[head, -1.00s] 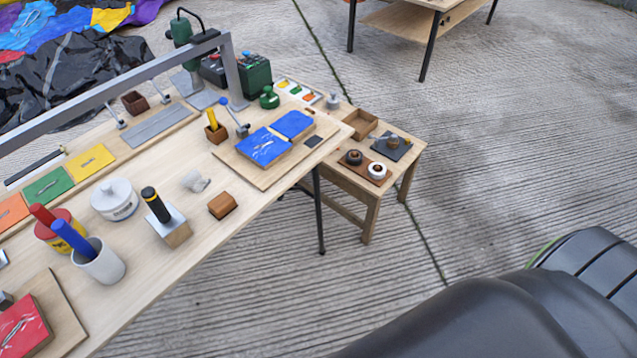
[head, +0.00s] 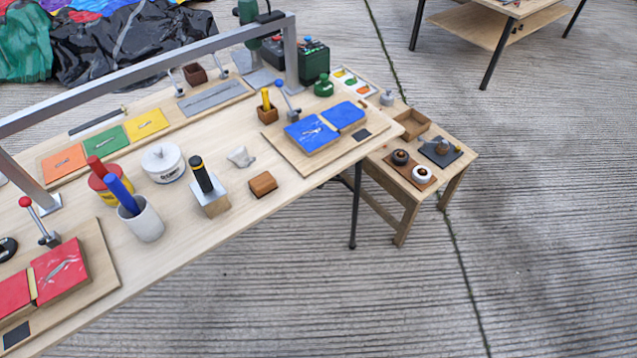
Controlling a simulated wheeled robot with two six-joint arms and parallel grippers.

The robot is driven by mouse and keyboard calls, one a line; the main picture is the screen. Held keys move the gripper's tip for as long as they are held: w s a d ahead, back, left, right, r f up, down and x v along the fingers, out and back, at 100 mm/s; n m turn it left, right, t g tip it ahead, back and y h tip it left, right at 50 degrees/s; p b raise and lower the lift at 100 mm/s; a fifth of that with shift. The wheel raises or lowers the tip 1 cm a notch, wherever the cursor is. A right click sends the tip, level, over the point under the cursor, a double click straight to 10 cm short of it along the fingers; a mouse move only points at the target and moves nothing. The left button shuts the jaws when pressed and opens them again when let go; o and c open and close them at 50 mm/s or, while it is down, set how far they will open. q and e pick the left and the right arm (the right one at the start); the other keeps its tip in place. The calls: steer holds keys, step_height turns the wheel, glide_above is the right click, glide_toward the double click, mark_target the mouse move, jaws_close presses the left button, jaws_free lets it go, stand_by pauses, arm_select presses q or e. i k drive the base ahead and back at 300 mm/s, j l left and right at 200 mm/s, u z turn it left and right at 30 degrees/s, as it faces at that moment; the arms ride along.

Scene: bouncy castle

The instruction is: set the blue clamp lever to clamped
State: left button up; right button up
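The blue clamp lever (head: 284,91) has a blue ball knob on a grey metal arm. It leans up and to the left from its base at the back edge of a wooden board (head: 284,156). Two blue pads (head: 312,132) lie on that board in front of the lever, with a small dark square at the board's right. The lever stands apart from the pads' tops as far as I can see. Neither of my grippers is in view.
A red-knobbed lever (head: 38,222) with red pads stands at the front left. A grey overhead frame (head: 150,70) spans the table (head: 200,235). A black-handled tool (head: 206,185), a wooden block (head: 263,184) and a white cup (head: 143,222) stand nearer. A side table (head: 400,210) adjoins at right.

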mark_target(279, 82)
steer(key=i+l+u, duration=0.3)
steer(key=l, duration=0.55)
steer(key=i+l+u, duration=0.25)
steer(key=l, duration=0.65)
steer(key=i+l+u, duration=0.1)
steer(key=l+u, duration=0.2)
steer(key=l, duration=0.6)
steer(key=l+u, duration=0.3)
steer(key=l, duration=0.65)
steer(key=i, duration=0.05)
